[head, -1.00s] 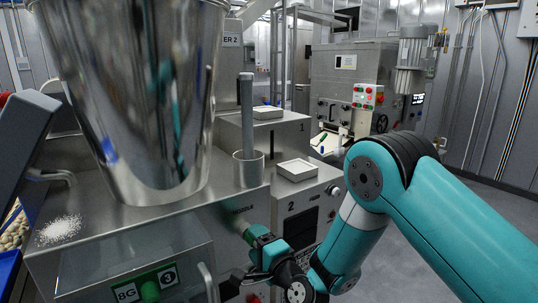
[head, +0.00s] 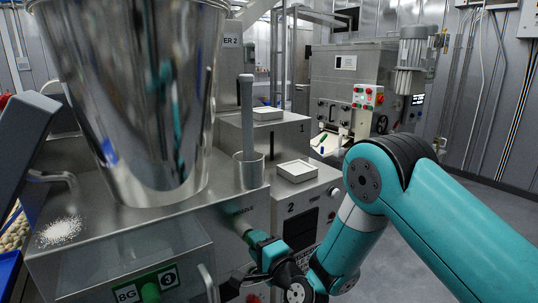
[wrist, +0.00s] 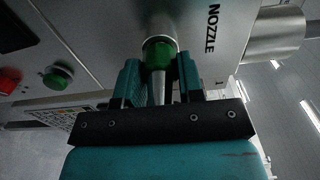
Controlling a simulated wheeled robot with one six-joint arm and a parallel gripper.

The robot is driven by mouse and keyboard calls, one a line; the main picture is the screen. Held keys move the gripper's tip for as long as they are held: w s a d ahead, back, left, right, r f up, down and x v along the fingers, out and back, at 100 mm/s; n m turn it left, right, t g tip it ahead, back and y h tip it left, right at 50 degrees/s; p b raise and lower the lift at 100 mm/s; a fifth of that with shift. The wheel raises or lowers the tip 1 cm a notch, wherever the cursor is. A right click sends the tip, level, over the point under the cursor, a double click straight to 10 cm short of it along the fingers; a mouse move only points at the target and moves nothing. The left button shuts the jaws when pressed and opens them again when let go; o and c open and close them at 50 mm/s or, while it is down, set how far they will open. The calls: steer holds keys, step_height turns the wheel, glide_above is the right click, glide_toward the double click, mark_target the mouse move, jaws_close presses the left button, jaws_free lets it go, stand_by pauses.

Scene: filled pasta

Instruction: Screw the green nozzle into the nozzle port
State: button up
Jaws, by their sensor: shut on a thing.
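The green nozzle (wrist: 158,55) sits between the two teal fingers of my gripper (wrist: 160,78) in the wrist view; its thin metal tube runs back between the fingers. My gripper is shut on it. A metal cylinder, which looks like the nozzle port (wrist: 147,16), lies straight ahead of the green collar, beside the printed word NOZZLE. The collar appears lined up with the port and at its mouth; whether it is threaded in cannot be seen. In the head view my gripper (head: 252,238) is at the machine's front right face, and the nozzle is hardly visible.
A large steel hopper (head: 150,100) stands on the machine top, with spilled white powder (head: 61,230) at left. A metal cup (head: 249,170) holds a grey rod. A white tray (head: 297,170) sits on unit 2. Green (wrist: 58,77) and red buttons are left of my gripper.

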steer(key=m+p, duration=0.2)
steer(key=m, duration=0.1)
steer(key=shift+r, duration=0.2)
steer(key=m+p, duration=0.1)
steer(key=m, duration=0.2)
steer(key=shift+r+m+p, duration=0.1)
steer(key=shift+m+p, duration=0.2)
steer(key=m+p, duration=0.2)
steer(key=m, duration=0.2)
steer(key=shift+f+m, duration=0.3)
steer(key=shift+m, duration=0.2)
steer(key=shift+r+m+p, duration=0.3)
steer(key=shift+m+p, duration=1.3)
steer(key=shift+m, duration=0.3)
steer(key=m, duration=0.4)
steer(key=m+p, duration=0.1)
steer(key=m, duration=0.1)
steer(key=shift+w+f, duration=0.1)
steer(key=shift+f, duration=0.15)
steer(key=shift+m, duration=0.8)
